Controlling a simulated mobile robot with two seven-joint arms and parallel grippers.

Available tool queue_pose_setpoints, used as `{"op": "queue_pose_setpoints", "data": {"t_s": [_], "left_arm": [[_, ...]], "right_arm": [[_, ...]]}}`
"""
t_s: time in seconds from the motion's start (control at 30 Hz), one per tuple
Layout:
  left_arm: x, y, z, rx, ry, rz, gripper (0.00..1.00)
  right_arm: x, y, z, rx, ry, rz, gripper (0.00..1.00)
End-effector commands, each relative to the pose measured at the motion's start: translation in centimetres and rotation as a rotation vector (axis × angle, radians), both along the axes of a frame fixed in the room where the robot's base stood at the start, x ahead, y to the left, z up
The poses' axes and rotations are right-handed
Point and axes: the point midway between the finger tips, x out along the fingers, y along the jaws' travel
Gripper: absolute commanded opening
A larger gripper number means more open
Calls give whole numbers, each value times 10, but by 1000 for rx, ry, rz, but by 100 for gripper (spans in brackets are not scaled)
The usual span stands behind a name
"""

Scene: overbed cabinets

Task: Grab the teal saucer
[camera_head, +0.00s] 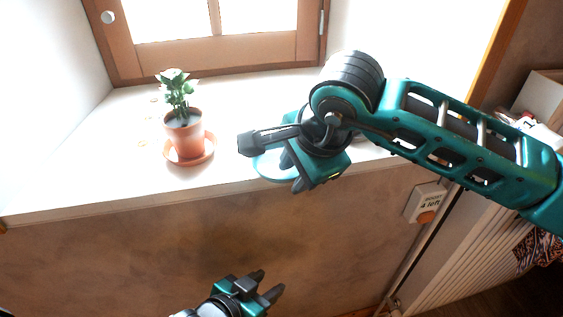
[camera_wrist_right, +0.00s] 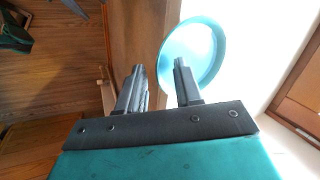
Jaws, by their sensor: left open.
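The teal saucer (camera_head: 268,168) is on the white window sill near its front edge, partly hidden by my right gripper (camera_head: 293,174). In the right wrist view, the saucer (camera_wrist_right: 207,45) shows its round face beyond the fingers. My right gripper (camera_wrist_right: 158,75) is open there, with a gap between its fingers. The right finger overlaps the saucer, and the saucer's left edge shows in the gap. I cannot tell whether the fingers touch it. My left gripper (camera_head: 267,284) is open and empty, low in front of the wall below the sill.
A potted plant (camera_head: 184,132) in a terracotta pot stands on an orange saucer (camera_head: 207,153) to the left on the sill. A wooden-framed window (camera_head: 215,55) is behind. A wall switch (camera_head: 425,203) and a radiator (camera_head: 460,255) are at the lower right.

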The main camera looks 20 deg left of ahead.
Motion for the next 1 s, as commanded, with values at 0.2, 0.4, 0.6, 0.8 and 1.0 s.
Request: {"op": "queue_pose_setpoints", "data": {"t_s": [0.2, 0.4, 0.6, 0.8, 1.0], "left_arm": [[0, 0, 0, 0, 1, 0, 43], [0, 0, 0, 0, 1, 0, 43], [0, 0, -1, -1, 1, 1, 43], [0, 0, 0, -2, 0, 1, 43], [0, 0, 0, -2, 1, 2, 43]], "right_arm": [[0, 0, 0, 0, 0, 0, 22], [0, 0, 0, 0, 0, 0, 3], [0, 0, 0, 0, 0, 0, 0], [0, 0, 1, 0, 0, 1, 0], [0, 0, 2, 0, 0, 1, 0]]}}
